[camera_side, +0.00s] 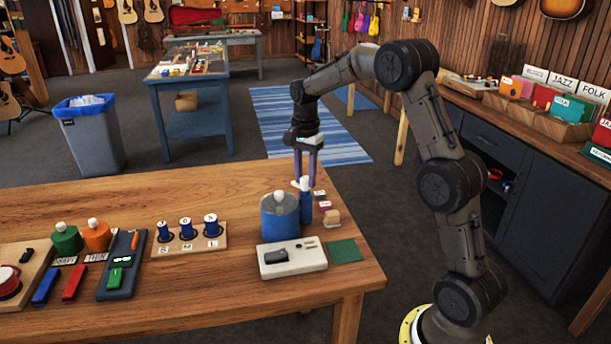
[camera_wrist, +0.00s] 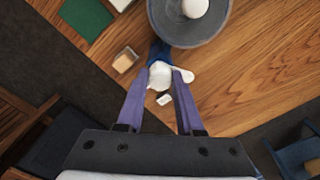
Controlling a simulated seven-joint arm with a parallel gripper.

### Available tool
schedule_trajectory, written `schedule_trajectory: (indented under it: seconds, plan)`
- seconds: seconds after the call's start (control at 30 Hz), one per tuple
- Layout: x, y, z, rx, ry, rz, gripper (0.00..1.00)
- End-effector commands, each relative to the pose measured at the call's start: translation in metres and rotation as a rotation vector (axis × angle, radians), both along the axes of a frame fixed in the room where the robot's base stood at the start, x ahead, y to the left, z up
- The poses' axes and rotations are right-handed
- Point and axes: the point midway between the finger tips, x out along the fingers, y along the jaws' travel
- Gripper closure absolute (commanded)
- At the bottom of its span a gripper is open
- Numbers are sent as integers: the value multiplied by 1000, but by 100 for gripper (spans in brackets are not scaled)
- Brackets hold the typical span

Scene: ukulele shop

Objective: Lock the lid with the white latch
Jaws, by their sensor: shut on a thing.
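The blue canister (camera_side: 280,222) stands near the right end of the wooden table, with a grey lid (camera_wrist: 208,32) and a white knob (camera_wrist: 194,7) on top. Beside it stands a narrow blue post (camera_side: 305,207). The white latch (camera_wrist: 159,76) sits at the top of this post, with a small arm pointing right in the wrist view. My gripper (camera_side: 305,184) points down over the post, its purple fingers shut on the white latch. The wrist view also shows my gripper (camera_wrist: 167,73) there. The fingers hide part of the latch.
A white box (camera_side: 291,261) with a black piece on it and a green cloth (camera_side: 344,251) lie in front of the canister. A small tan block (camera_side: 332,218) is to the right. A spool rack (camera_side: 188,240) stands to the left. The table behind the canister is mostly bare.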

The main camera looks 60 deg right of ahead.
Motion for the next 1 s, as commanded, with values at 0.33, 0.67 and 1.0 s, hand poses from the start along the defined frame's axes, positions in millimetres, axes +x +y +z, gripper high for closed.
schedule_trajectory:
  seconds: [0.33, 0.67, 1.0]
  plan:
    - [0, 0, 1, 0, 0, 7, 100]
    - [0, 0, 1, -1, -1, 139, 100]
    - [0, 0, 1, -1, 0, 440, 100]
